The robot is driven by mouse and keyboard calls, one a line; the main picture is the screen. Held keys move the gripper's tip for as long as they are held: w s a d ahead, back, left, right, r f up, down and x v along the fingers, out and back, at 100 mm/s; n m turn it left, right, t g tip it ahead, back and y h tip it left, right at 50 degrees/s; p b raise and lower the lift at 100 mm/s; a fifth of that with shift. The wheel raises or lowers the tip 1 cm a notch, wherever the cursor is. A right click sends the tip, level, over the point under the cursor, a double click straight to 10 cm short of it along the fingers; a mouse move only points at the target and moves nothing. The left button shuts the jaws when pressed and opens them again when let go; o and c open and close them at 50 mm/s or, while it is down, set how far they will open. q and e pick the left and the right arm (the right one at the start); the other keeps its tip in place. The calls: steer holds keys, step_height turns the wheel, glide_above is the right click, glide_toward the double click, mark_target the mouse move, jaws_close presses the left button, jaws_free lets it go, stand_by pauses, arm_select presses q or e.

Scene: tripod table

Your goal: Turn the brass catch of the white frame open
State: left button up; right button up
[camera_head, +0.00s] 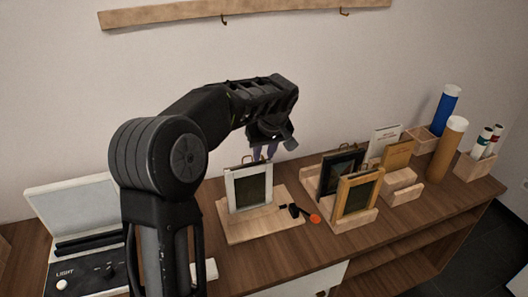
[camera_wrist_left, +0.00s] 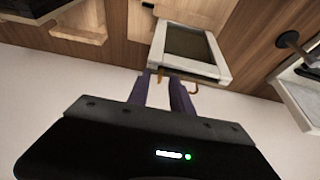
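The white frame (camera_head: 232,188) stands upright on a light wooden stand (camera_head: 240,232), with a dark panel inside. It also shows in the left wrist view (camera_wrist_left: 213,70), seen from above its top edge. The brass catch shows as a small brass piece (camera_wrist_left: 160,76) at the frame's top edge. My left gripper (camera_head: 264,152) is at the top back of the frame. In the wrist view its two purple fingers (camera_wrist_left: 160,84) are apart, with the catch seemingly between their tips; contact cannot be told. My right gripper is not in view.
A black-handled tool with an orange end (camera_head: 314,218) lies right of the white frame. Right of it, a wooden-framed picture (camera_head: 341,200) and a dark frame (camera_head: 327,182) stand in a rack. A light box (camera_head: 72,215) is at left, the wall close behind.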

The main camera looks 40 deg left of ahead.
arm_select(q)
jaws_close()
stand_by(0.3)
stand_by(0.5)
steer(key=m, duration=0.1)
steer(key=m+t+h+b, duration=0.1)
steer(key=m, duration=0.3)
steer(key=shift+s+a+h, duration=0.15)
steer(key=shift+a+h, duration=0.1)
steer(key=shift+h, duration=0.05)
steer(key=m+t+h, duration=0.1)
steer(key=m, duration=0.2)
steer(key=shift+a+m, duration=0.15)
steer(key=shift+m, duration=0.25)
steer(key=m+h, duration=0.1)
steer(key=m, duration=0.2)
steer(key=shift+a+m+h, duration=0.15)
steer(key=shift+m+h, duration=0.15)
steer(key=shift+h, duration=0.1)
steer(key=m+h, duration=0.1)
steer(key=m, duration=0.1)
steer(key=m+g+h+p, duration=0.1)
steer(key=m, duration=0.2)
steer(key=shift+a+m, duration=0.2)
steer(key=shift+m, duration=0.1)
